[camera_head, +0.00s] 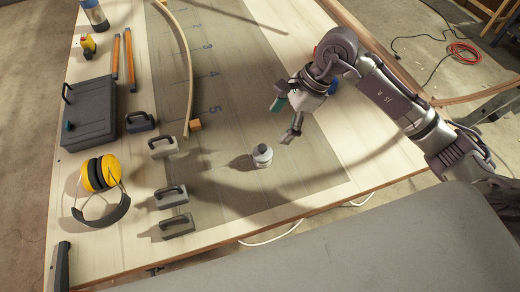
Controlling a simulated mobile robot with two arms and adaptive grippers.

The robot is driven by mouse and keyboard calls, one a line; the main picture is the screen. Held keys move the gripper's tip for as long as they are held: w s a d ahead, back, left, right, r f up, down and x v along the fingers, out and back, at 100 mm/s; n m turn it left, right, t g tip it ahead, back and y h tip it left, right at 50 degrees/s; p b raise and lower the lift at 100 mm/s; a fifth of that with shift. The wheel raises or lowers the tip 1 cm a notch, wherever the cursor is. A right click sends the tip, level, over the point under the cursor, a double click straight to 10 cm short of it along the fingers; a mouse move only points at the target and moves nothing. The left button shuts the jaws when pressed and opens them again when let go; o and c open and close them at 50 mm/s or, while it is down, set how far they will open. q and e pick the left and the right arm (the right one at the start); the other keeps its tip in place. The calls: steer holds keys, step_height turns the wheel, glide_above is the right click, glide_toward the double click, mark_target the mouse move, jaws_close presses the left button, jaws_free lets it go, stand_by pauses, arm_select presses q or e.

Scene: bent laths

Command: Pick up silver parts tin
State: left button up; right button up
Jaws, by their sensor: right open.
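A small silver-white container (262,155) with a narrower top stands upright on the dark grey mat (225,190) near the middle of the table. It looks like a small bottle, and I cannot tell for sure that it is the silver parts tin. A grey cylinder with a blue band (95,17) stands at the far left corner. My right gripper (284,121) comes in from the right. It is open and empty, a little above and to the right of the small container, not touching it. My left gripper is not in view.
Several grey weights with black handles (177,227) line the mat's left side. A dark case (88,115), yellow earmuffs (100,174) and orange bars (115,60) lie left. A bent lath (188,60) curves along the mat. The mat around the container is clear.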

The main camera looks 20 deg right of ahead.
mark_target(263, 153)
steer(key=shift+h, duration=0.4)
steer(key=x, duration=0.2)
steer(key=p+x, duration=0.1)
steer(key=x, duration=0.2)
steer(key=d+p+x, duration=0.1)
steer(key=x, duration=0.1)
steer(key=shift+a+f, duration=0.2)
steer(key=shift+f, duration=0.35)
steer(key=p+x, duration=0.3)
steer(key=x, duration=0.1)
steer(key=shift+a+f, duration=0.25)
steer(key=shift+f, duration=0.05)
steer(key=shift+a+f, duration=0.1)
steer(key=shift+f, duration=0.3)
steer(key=shift+c, duration=0.3)
steer(key=c, duration=1.2)
steer(key=shift+c, duration=0.2)
